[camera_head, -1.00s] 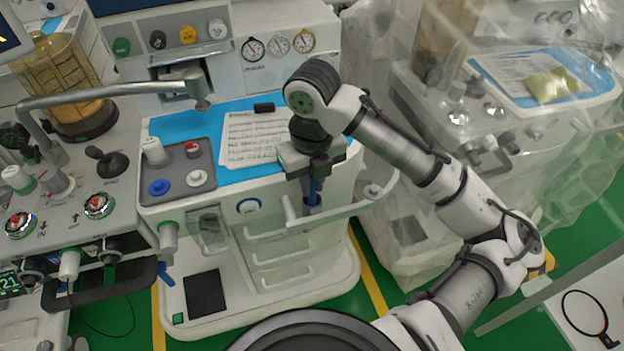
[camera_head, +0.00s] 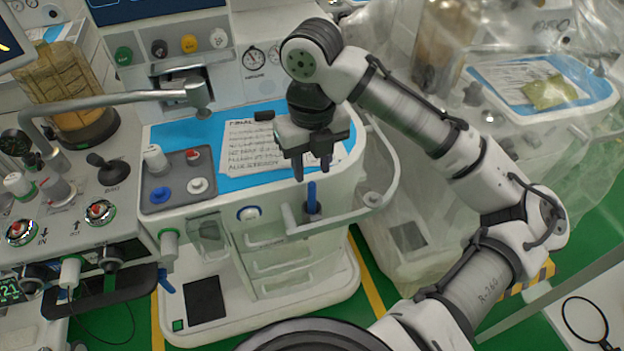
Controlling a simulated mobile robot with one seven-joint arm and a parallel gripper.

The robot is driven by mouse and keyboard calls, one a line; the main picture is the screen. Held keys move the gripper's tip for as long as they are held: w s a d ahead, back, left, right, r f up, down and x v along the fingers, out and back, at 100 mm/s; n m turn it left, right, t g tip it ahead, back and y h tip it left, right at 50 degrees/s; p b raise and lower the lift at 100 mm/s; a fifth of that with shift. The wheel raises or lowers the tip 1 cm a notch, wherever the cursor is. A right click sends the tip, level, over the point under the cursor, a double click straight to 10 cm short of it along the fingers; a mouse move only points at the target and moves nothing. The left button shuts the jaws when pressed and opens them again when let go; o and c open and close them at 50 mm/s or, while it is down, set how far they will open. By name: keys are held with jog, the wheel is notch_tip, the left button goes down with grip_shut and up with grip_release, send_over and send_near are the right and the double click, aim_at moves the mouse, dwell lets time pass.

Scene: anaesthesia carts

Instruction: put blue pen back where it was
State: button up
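The blue pen (camera_head: 311,195) stands upright in a small dark holder (camera_head: 312,212) at the front rail of the middle cart. Its lower part is hidden in the holder. My gripper (camera_head: 312,171) is above the pen, pointing down, with its two dark fingers apart. The fingers look empty, and the pen's top shows just below and between them. The pen appears free of the fingers.
A plastic-covered cart (camera_head: 405,235) stands at the right. A grey metal arm (camera_head: 120,97) reaches over from the left.

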notch_tip(320, 180, up, 5)
dwell(0.4)
